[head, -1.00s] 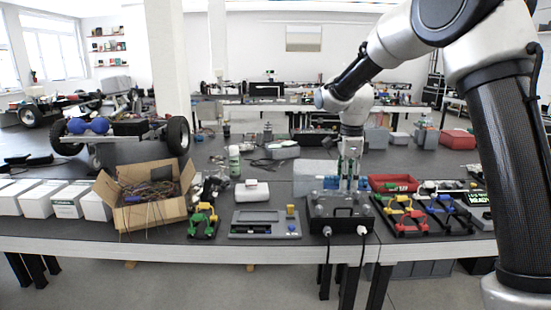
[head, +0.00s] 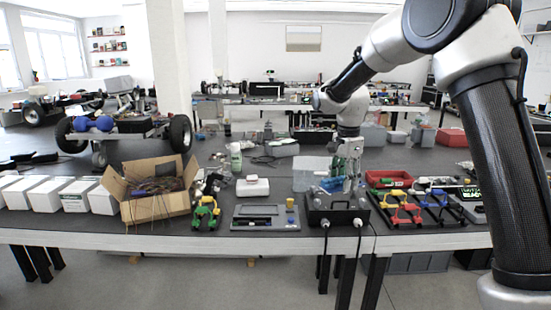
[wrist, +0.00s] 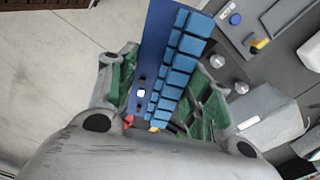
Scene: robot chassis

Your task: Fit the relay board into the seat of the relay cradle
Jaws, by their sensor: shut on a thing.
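My gripper (head: 347,170) is shut on the blue relay board (wrist: 163,75), with its green-padded fingers (wrist: 160,100) on either side of the board. The board carries a row of lighter blue relay blocks. In the head view the board (head: 331,184) is tilted, above the black box with grey knobs. A grey plate (head: 240,227) with a dark slot, a dark rectangular recess and a yellow knob lies left of that box. It looks like the relay cradle, but I cannot be sure. The board is apart from it.
A rack of coloured clips (head: 408,213) and a red bin (head: 388,179) stand to the right. A cardboard box of wires (head: 150,207) and white boxes (head: 75,196) stand left.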

